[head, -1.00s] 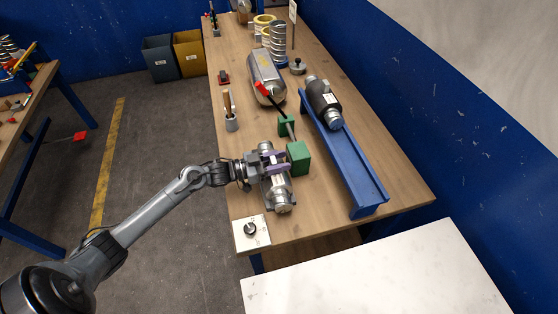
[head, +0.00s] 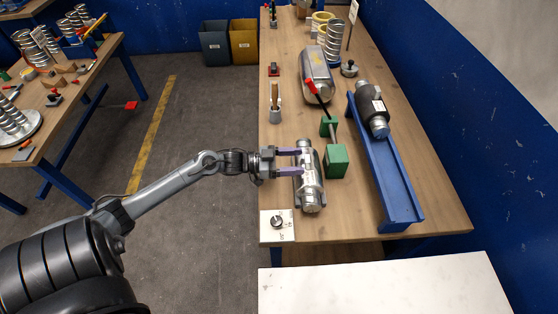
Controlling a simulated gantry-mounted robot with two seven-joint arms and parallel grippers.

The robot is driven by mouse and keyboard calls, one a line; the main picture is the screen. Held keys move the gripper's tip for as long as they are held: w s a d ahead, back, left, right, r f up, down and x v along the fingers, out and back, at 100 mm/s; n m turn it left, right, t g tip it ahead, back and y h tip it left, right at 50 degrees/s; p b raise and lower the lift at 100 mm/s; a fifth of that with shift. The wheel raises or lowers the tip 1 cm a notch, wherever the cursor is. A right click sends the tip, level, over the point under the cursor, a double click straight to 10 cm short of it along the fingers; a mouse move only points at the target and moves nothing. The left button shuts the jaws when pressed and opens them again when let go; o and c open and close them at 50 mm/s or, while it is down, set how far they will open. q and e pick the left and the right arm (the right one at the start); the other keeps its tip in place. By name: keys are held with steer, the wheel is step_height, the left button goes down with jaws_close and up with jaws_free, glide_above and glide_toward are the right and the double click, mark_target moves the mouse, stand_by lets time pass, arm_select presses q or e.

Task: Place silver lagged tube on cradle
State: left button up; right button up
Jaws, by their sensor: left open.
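The silver lagged tube (head: 311,184) lies lengthwise near the front left of the wooden table, its bare metal end toward the front. My left gripper (head: 299,161) is open at the tube's left side, fingers pointing right. The fingertips reach the tube's upper part; whether they touch it I cannot tell. The long blue cradle (head: 398,185) stands to the right, its front part empty. A black lagged tube (head: 371,107) with silver ends rests on its far part. My right gripper is not in view.
Two green blocks (head: 336,161) with a rod between stand between tube and cradle. A silver tank (head: 316,72) and a coiled duct (head: 335,42) are farther back. A white plate with a knob (head: 277,223) lies at the front left corner.

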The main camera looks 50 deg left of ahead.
arm_select(q)
steer(key=v, duration=0.5)
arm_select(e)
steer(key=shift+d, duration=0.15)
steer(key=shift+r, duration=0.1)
